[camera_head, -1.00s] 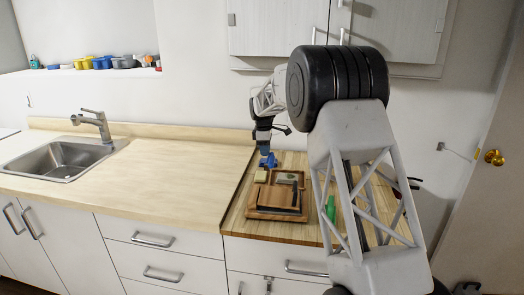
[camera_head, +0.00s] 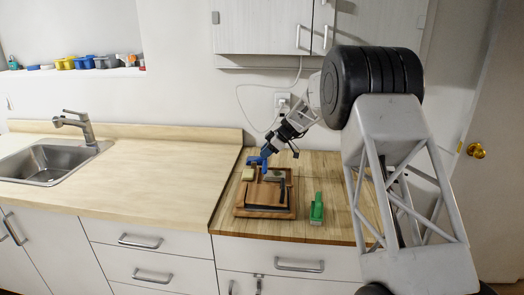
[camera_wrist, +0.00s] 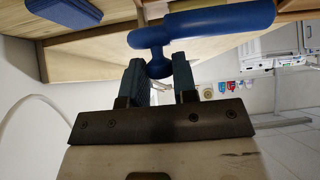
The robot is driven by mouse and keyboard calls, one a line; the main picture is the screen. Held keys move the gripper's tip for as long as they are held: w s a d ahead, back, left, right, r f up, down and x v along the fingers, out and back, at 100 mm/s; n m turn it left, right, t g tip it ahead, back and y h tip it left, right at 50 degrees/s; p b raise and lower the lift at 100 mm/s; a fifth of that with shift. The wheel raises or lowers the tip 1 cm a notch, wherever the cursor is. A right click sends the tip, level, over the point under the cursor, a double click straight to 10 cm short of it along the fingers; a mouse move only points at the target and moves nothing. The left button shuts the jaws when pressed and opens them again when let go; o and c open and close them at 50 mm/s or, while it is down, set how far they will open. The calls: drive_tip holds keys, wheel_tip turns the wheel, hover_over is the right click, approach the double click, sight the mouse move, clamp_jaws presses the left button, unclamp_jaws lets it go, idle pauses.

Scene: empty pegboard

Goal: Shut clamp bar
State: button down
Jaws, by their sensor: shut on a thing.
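A blue bar-shaped handle (camera_wrist: 220,22) with a rounded blue stub fills the top of the wrist view. My gripper (camera_wrist: 158,72) is shut on the stub, with one finger on each side. In the head view my gripper (camera_head: 267,152) comes down at a slant from the upper right onto the small blue handle (camera_head: 264,163), at the back of a wooden board (camera_head: 240,211). I take this handle for the clamp bar. Its hinge and the clamp's seat are too small to tell or hidden.
A green tool (camera_head: 316,208) lies right of the board. A yellow block (camera_head: 247,174) sits at the board's back left, near a blue block (camera_head: 253,160). A grey plate-like piece (camera_head: 273,176) is on the board. The left counter (camera_head: 150,175) is clear.

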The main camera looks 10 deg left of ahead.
drive_tip(key=shift+d+f+y, duration=0.45)
drive_tip(key=shift+f+y, duration=0.05)
drive_tip(key=shift+y, duration=0.45)
drive_tip(key=shift+d+f+y, duration=0.4)
drive_tip(key=shift+f+y, duration=0.1)
drive_tip(key=shift+y, duration=0.45)
drive_tip(key=c, duration=0.9)
unclamp_jaws()
drive_tip(key=shift+v, duration=3.9)
drive_tip(key=shift+w, duration=0.15)
